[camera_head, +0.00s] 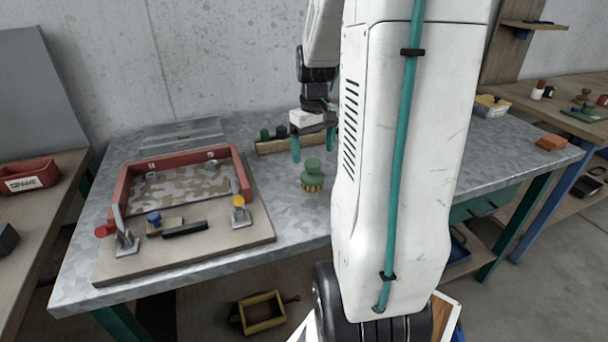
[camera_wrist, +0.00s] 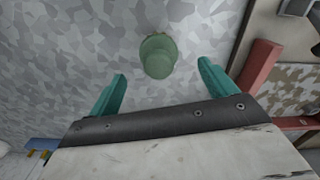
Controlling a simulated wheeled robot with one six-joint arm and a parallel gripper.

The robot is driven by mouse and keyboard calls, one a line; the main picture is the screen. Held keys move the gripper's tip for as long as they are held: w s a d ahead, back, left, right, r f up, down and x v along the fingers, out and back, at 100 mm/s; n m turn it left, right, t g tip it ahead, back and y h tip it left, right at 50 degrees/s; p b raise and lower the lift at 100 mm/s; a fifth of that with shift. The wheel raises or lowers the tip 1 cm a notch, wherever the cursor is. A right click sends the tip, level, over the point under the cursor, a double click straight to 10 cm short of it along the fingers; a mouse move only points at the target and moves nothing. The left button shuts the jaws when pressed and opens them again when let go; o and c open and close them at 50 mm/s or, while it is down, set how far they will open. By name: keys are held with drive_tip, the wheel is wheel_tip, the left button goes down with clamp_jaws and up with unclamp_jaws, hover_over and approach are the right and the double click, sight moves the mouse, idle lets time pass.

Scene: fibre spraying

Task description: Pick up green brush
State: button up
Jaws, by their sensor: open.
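The green brush (camera_head: 313,173) stands upright on the grey metal table, with its green knob on top and yellowish bristles below. In the wrist view the brush (camera_wrist: 158,55) shows from above as a round green shape, beyond the fingertips and roughly midway between them. My gripper (camera_head: 313,145) is open, its teal fingers pointing down above and just behind the brush in the head view. In the wrist view my gripper (camera_wrist: 161,70) has both fingers spread apart with nothing between them. The brush is apart from both fingers. My white arm hides part of the table to the right.
A red-framed fixture (camera_head: 185,157) on a wooden board (camera_head: 185,259) with clamps fills the table's left side. A wooden rack (camera_head: 275,146) with dark and green knobs stands behind my gripper. Bare table (camera_head: 285,225) lies in front of the brush.

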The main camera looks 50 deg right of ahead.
sight(313, 161)
drive_tip(key=f, duration=0.7)
drive_tip(key=shift+w+d+f, duration=0.2)
drive_tip(key=shift+w+d, duration=0.05)
drive_tip(key=shift+d, duration=0.05)
drive_tip(key=c, duration=1.1)
